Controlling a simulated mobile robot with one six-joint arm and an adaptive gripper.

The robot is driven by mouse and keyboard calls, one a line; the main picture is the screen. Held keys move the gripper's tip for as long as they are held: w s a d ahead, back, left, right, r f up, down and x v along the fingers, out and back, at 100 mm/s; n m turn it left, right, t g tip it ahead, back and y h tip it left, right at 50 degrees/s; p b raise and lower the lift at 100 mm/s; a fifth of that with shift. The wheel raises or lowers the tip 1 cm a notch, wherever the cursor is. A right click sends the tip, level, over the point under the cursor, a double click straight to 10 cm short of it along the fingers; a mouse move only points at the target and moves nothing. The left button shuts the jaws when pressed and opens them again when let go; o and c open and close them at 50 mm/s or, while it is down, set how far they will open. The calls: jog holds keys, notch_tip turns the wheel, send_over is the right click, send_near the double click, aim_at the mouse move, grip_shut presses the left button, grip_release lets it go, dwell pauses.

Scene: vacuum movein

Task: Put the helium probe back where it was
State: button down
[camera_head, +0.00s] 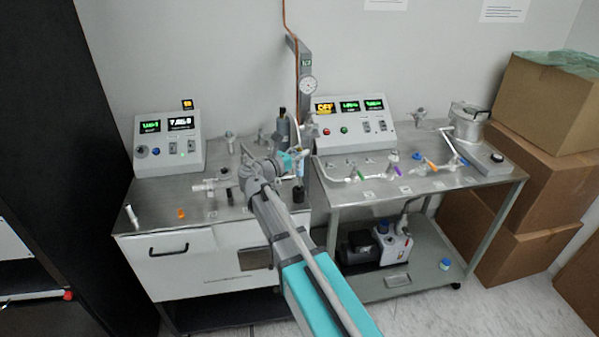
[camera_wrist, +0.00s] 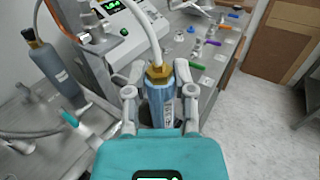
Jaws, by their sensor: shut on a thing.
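My gripper (camera_wrist: 160,92) is shut on a blue cylinder with a brass collar, which looks like the helium probe (camera_wrist: 159,106). A finger closes on each side of it, and a white hose rises from its top. In the head view the probe (camera_head: 301,167) is small, at the end of my arm above the right edge of the left bench. Its lower end is hidden in the wrist view. A small black cup (camera_head: 298,194) shows just below it in the head view. I cannot tell whether they touch or whether the cup is its holder.
A grey post (camera_head: 305,66) with a round gauge stands between the left bench (camera_head: 150,226) and the right bench (camera_head: 345,197). A dark gas bottle (camera_wrist: 50,62) stands left of my gripper. The left bench's front left is mostly clear.

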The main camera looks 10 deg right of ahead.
aim_at(299, 166)
jog(key=shift+w+d+f+b, duration=0.1)
jog(key=shift+w+f+b, duration=0.8)
jog(key=shift+f, duration=0.15)
jog(key=shift+w+d+f+b, duration=0.1)
jog(key=shift+w+f+b, duration=0.7)
jog(key=shift+f, duration=0.25)
jog(key=shift+w+f+b, duration=0.15)
jog(key=shift+f+b, duration=0.85)
jog(key=shift+b, duration=0.05)
jog(key=shift+w+f+b, duration=0.1)
jog(key=shift+f+b, duration=0.9)
jog(key=shift+b, duration=0.05)
